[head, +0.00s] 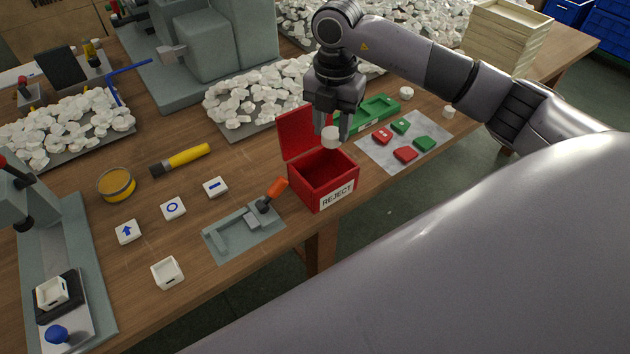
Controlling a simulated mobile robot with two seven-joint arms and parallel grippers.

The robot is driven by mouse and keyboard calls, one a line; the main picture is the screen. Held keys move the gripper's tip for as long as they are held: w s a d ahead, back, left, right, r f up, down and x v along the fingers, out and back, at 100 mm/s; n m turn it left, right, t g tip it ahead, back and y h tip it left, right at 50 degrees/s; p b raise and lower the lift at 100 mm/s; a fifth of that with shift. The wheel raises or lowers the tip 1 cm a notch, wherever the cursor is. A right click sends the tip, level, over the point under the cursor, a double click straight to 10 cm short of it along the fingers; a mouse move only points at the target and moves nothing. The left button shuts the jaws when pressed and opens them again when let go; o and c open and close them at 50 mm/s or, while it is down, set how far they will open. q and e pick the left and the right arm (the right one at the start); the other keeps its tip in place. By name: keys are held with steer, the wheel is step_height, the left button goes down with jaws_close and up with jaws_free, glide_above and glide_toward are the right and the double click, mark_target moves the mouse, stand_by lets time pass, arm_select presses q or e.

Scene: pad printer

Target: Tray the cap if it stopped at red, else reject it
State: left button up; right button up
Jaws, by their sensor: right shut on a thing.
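My right gripper (332,127) is shut on a small white cap (331,138), held over the open red box labelled REJECT (323,187). The box's lid stands up at its back, and the cap is close to the opening, at its rear. A green tray (378,108) lies just behind the gripper, partly hidden by it. A grey mat (384,157) to the right of the box carries red tiles (405,154) and green tiles (424,144). My left gripper is not in view.
A grey fixture with an orange handle (277,187) stands left of the box. Heaps of white parts (255,92) fill the back. The table's front edge is near.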

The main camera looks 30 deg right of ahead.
mark_target(331, 147)
step_height(331, 147, down, 5)
steer(key=b, duration=0.4)
steer(key=shift+f, duration=0.15)
steer(key=shift+f+b, duration=0.3)
steer(key=shift+b, duration=0.05)
steer(key=o, duration=0.9)
steer(key=shift+o, duration=0.2)
steer(key=shift+r, duration=0.1)
step_height(331, 147, up, 7)
